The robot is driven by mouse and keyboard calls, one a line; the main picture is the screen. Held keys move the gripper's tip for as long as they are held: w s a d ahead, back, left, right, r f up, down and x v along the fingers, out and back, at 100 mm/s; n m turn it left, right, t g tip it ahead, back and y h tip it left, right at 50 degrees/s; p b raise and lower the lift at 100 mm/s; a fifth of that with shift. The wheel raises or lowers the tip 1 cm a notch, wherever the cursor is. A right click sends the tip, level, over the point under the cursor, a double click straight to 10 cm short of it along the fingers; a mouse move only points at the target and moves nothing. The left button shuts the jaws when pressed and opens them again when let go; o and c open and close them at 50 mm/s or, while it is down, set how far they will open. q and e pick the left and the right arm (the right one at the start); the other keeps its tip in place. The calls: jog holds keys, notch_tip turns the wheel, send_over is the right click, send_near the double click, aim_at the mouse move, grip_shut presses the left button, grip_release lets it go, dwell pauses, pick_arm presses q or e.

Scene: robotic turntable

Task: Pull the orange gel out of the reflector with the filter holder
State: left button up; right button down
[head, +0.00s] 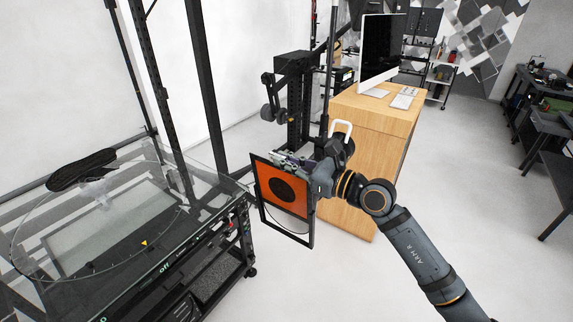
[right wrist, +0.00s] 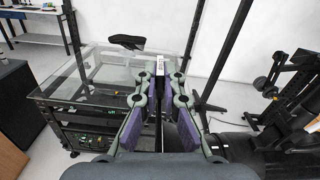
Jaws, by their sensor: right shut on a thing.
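The orange gel (head: 275,185) is a flat orange sheet with a dark round patch in its middle. It shows in the upper part of a black rectangular frame (head: 311,232), which hangs upright and slightly tilted right of the turntable. Below the orange, the frame shows a pale area with a curved edge. My right gripper (head: 310,178) is at the frame's upper right side, shut on a thin edge. In the right wrist view its fingers (right wrist: 160,75) close on a thin piece seen edge-on. I cannot make out the reflector separately. My left gripper is out of view.
A glass turntable (head: 40,225) with a black shoe sole (head: 82,170) stands on a black cabinet at the left. A wooden cabinet (head: 375,130) with a monitor (head: 380,50) is behind my right arm. Black stands rise behind the frame.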

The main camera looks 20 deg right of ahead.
notch_tip(320, 180, up, 9)
jog(key=shift+s+a, duration=0.3)
jog(key=shift+a, duration=0.05)
dwell(1.2)
jog(key=shift+f, duration=0.15)
